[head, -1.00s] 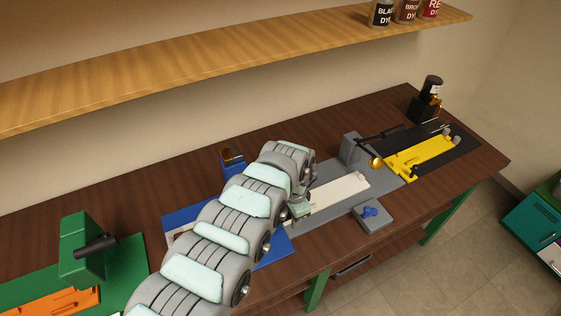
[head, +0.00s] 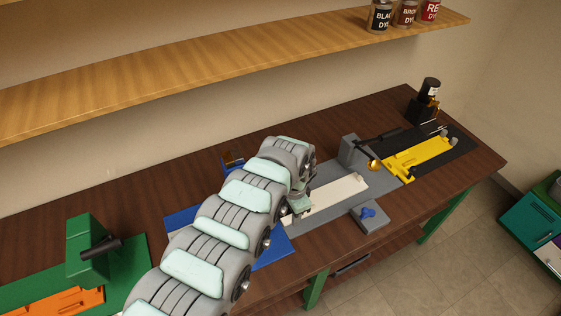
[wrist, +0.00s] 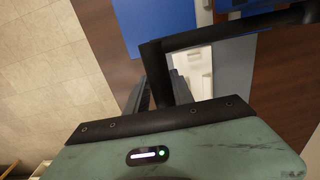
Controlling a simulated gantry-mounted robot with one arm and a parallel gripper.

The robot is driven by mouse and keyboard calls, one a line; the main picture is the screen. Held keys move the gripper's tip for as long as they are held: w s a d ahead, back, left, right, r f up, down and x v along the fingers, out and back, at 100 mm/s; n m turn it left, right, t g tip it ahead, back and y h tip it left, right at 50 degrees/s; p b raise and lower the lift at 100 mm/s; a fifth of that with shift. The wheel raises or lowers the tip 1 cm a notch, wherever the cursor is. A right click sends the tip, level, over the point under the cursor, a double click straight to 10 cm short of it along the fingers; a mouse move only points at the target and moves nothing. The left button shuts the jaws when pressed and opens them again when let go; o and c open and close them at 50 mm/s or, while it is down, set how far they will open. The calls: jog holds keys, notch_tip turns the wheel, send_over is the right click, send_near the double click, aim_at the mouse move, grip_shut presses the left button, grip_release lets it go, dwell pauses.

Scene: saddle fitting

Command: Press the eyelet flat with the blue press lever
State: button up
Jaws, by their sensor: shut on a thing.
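The blue press station stands behind my arm in the head view, with a blue base (head: 180,217) and a blue upright (head: 230,161). My arm covers its middle and the eyelet does not show. In the wrist view a blue part (wrist: 160,20) of the press is at the top. A black lever bar (wrist: 225,33) runs from the upper right and bends down between my fingers. My gripper (wrist: 160,85) is shut on this lever's end. A pale strip (wrist: 195,72) lies beyond the fingers. In the head view my gripper (head: 300,207) is partly hidden.
A grey station with a white strip (head: 340,190) and a small blue knob (head: 368,212) lies right of my gripper. A yellow fixture (head: 415,157) is farther right. A green press (head: 88,250) stands at the left. A shelf (head: 190,72) runs above the bench.

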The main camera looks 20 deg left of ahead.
jog(key=shift+o, duration=0.4)
jog(key=shift+s+d+r, duration=0.1)
jog(key=shift+d+r, duration=0.2)
jog(key=shift+r, duration=0.2)
jog(key=shift+p, duration=0.3)
jog(key=shift+o, duration=0.3)
jog(key=shift+w+a+r+p, duration=0.1)
jog(key=shift+r+p, duration=0.25)
jog(key=shift+r, duration=0.2)
jog(key=shift+w+a+r+p, duration=0.1)
jog(key=shift+r+p, duration=0.2)
jog(key=shift+r, duration=0.25)
jog(key=shift+w+a+r+p, duration=0.15)
jog(key=shift+r+p, duration=0.1)
jog(key=shift+r, duration=0.45)
jog(key=shift+w+a+r+p, duration=0.2)
jog(key=shift+r+p, duration=0.05)
jog(key=shift+r, duration=0.45)
jog(key=shift+w+a+r+p, duration=0.15)
jog(key=shift+r+p, duration=0.1)
jog(key=shift+r, duration=0.45)
jog(key=shift+c, duration=1)
jog(key=w+a+r+b, duration=0.3)
jog(key=a+r, duration=0.2)
jog(key=r, duration=0.1)
jog(key=shift+w+a+r+b, duration=0.15)
jog(key=shift+r+b, duration=0.15)
jog(key=shift+b, duration=0.1)
